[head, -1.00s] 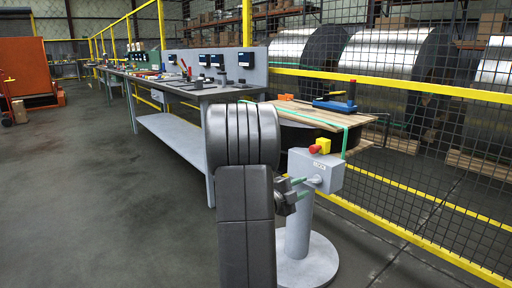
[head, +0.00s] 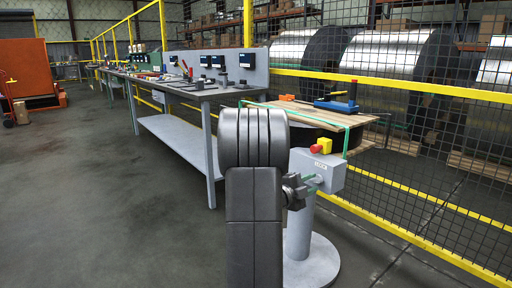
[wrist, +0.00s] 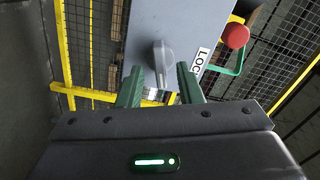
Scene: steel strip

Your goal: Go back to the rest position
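My gripper (head: 314,183) is in front of the grey lock box on its pedestal, close to the box's face. In the wrist view my gripper (wrist: 159,70) has its two green fingers apart, with gaps on both sides of the grey rotary knob (wrist: 162,60). The fingers hold nothing. The knob's handle shows between the fingertips; how deep it sits between them I cannot tell. My arm stands upright in the middle of the head view.
A round pedestal base (head: 318,268) stands right of my arm. Behind are a coil topped with wooden boards (head: 325,116), a long workbench (head: 180,92) and a yellow-framed mesh fence (head: 420,90). The floor at left (head: 90,200) is clear.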

